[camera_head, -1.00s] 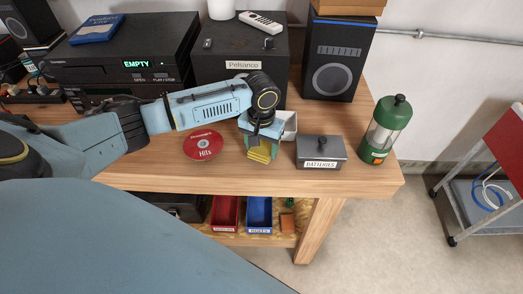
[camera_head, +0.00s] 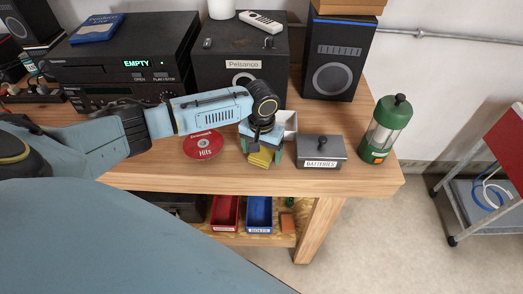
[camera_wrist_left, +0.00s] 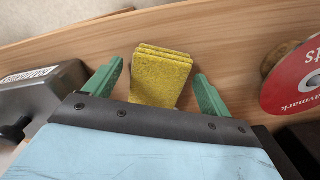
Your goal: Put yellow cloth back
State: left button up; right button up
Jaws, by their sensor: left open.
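The yellow cloth (camera_head: 262,157) is a small folded stack lying on the wooden table near its front edge. It also shows in the left wrist view (camera_wrist_left: 161,75), between the two green fingers. My left gripper (camera_head: 262,161) is directly above and around the cloth, with its fingers apart and a gap on each side of it. In the left wrist view my left gripper (camera_wrist_left: 158,88) is open and pointed at the cloth. The part of the cloth nearest the palm is hidden. My right gripper is not in view.
A grey batteries box (camera_head: 321,152) stands close on the right, and a red disc (camera_head: 203,145) lies on the left. A light open box (camera_head: 290,124) is partly hidden behind my gripper. A green lantern (camera_head: 386,130) stands near the table's right end.

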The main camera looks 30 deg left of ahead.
aim_at(261, 154)
pick_arm(q)
notch_tip(261, 154, up, 12)
jog(key=shift+p, duration=0.3)
dwell(0.5)
